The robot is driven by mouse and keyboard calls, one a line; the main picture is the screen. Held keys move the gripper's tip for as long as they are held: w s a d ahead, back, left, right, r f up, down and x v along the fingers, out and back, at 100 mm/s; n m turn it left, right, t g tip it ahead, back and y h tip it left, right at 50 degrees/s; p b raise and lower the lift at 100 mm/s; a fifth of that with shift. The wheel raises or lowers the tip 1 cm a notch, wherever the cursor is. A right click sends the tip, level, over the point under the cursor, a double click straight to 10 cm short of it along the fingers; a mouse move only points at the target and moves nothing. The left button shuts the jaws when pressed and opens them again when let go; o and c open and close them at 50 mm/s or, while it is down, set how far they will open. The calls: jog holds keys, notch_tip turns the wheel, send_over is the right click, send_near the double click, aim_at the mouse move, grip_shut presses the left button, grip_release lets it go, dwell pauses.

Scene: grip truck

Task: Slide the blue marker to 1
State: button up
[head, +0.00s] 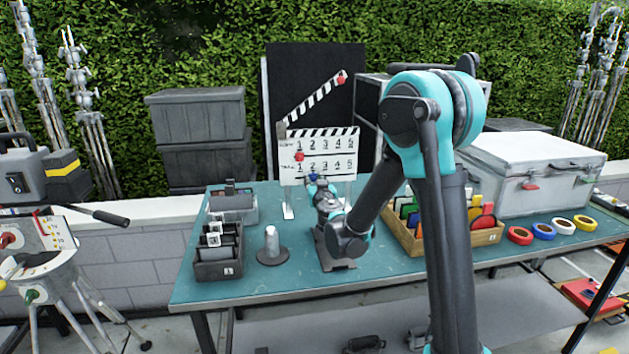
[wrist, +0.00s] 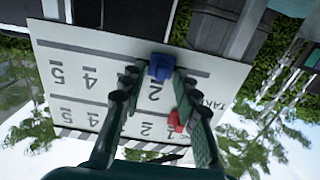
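A white slate board (head: 340,140) stands upright at the back of the table, with two rows of numbers, the lower labelled TAKE. The blue marker (head: 312,177) sits on the track under the lower row, at 2. In the wrist view, which is upside down, the blue marker (wrist: 160,66) lies between the fingertips of my gripper (wrist: 157,72). The fingers are spread, with a gap at its left side; contact at its right side is unclear. The lower-row 1 is hidden behind the right finger. A red marker (head: 299,156) sits at 1 under the upper row.
A striped clapper arm (head: 314,97) rises above the board. A grey metal cylinder (head: 271,244) and a dark bin (head: 218,250) stand on the table at left. A wooden tray (head: 405,238) and a white case (head: 532,175) stand at right.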

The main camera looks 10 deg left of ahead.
aim_at(299, 176)
grip_shut()
dwell(0.3)
jog(key=shift+s+a, duration=0.2)
jog(key=shift+a, duration=0.6)
jog(key=shift+s+a, duration=0.25)
jog(key=shift+a, duration=0.5)
jog(key=shift+s+a, duration=0.2)
jog(key=shift+a, duration=0.6)
grip_release()
jog(key=shift+a, duration=0.15)
jog(key=shift+s, duration=0.15)
